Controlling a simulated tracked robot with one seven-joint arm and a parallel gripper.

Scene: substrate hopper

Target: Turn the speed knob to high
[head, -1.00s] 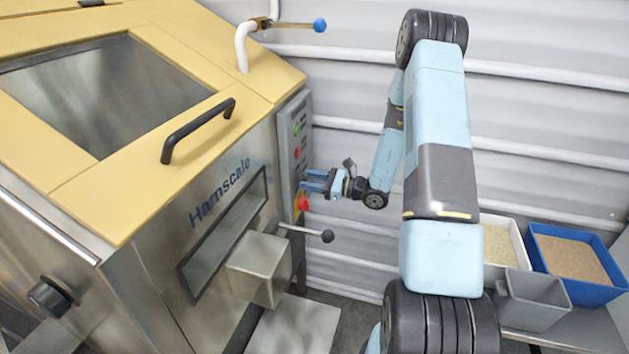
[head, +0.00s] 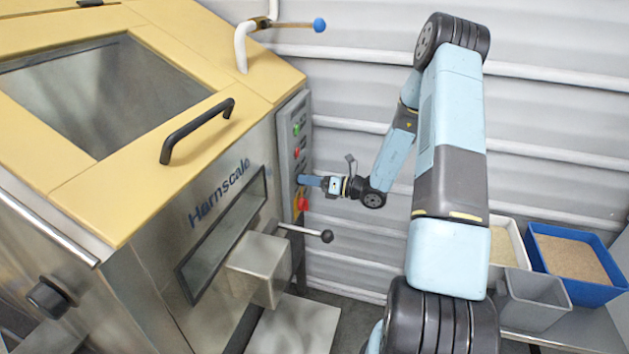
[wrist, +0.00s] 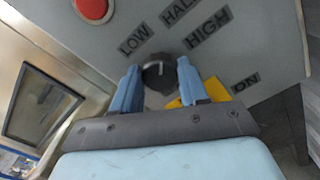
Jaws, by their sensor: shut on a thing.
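The speed knob (wrist: 158,73) is a small dark round knob on the grey control panel (wrist: 235,60), under the labels LOW (wrist: 135,38), HALF (wrist: 181,11) and HIGH (wrist: 207,27). My gripper (wrist: 157,78) is shut on the knob, with one blue finger on each side of it. I cannot tell for sure which label the knob's pointer faces. In the head view my gripper (head: 312,181) meets the panel (head: 293,128) side-on, and its fingers hide the knob.
A red button (wrist: 93,8) and a yellow plate (wrist: 187,101) by the ON label (wrist: 245,82) flank the knob. Below my gripper are a red knob (head: 302,203) and a black-balled lever (head: 326,236). A ridged wall (head: 340,140) stands close behind my arm.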

